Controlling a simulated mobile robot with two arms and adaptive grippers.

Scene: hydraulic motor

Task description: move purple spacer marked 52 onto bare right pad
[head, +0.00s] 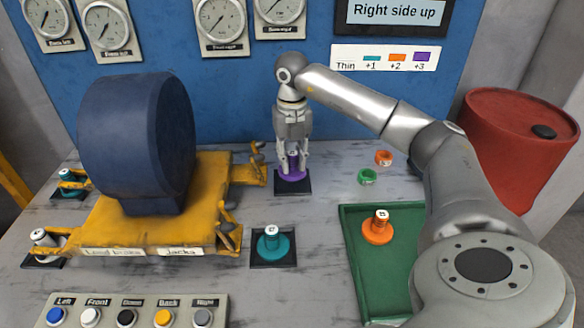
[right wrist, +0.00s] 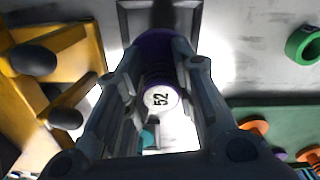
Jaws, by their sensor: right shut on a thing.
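My right gripper (head: 293,165) is shut on the purple spacer (head: 291,177) by its upright threaded post. The spacer's white top reads 52 in the right wrist view (right wrist: 161,98). The purple base is over the black square pad (head: 303,188) at the back right of the yellow frame; I cannot tell whether it rests on the pad or hangs just above it. The pad's edge shows at the top of the right wrist view (right wrist: 128,18). My left gripper is not in view.
A navy motor (head: 125,140) stands on the yellow frame (head: 140,225). A teal spacer (head: 272,246) sits on the front right pad. A green tray (head: 352,250) holds an orange spacer (head: 376,232). Green (head: 367,177) and orange (head: 383,158) rings lie behind it. A button panel (head: 130,302) is in front.

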